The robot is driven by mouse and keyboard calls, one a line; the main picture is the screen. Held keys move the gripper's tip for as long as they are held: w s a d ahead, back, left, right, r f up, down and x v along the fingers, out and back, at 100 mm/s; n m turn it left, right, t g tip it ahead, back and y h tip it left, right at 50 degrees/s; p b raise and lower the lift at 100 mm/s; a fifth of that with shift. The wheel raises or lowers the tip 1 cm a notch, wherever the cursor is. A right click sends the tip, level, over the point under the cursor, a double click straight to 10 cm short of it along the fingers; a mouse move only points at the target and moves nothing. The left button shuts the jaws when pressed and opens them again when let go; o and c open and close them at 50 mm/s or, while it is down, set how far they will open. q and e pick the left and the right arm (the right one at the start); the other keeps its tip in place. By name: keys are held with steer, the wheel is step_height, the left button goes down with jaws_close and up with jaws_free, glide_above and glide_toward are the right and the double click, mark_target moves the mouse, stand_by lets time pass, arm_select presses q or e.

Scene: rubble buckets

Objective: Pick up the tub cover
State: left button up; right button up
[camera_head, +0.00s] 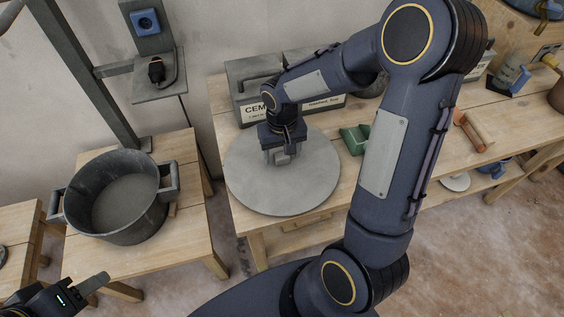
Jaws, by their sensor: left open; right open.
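The tub cover (255,190) is a round, flat grey disc lying on the wooden bench, with a blocky grey handle (281,158) at its middle. My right gripper (283,152) is open and points down at the handle, over the middle of the cover. Its fingers overlap the handle, and I cannot tell whether they touch it. A dark grey tub (118,228) with two side handles stands uncovered on a lower wooden table to the left. My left gripper (94,290) is open at the bottom left, in front of that table and away from the cover.
Grey cement boxes (250,88) stand behind the cover. A green block (355,139) lies to its right. An orange-handled tool (472,131) is farther right on the bench (433,150). A metal post (90,75) rises behind the tub. A gap separates the two tables.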

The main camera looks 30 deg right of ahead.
steer(key=c, duration=1)
steer(key=shift+c, duration=0.2)
steer(key=shift+r, duration=0.25)
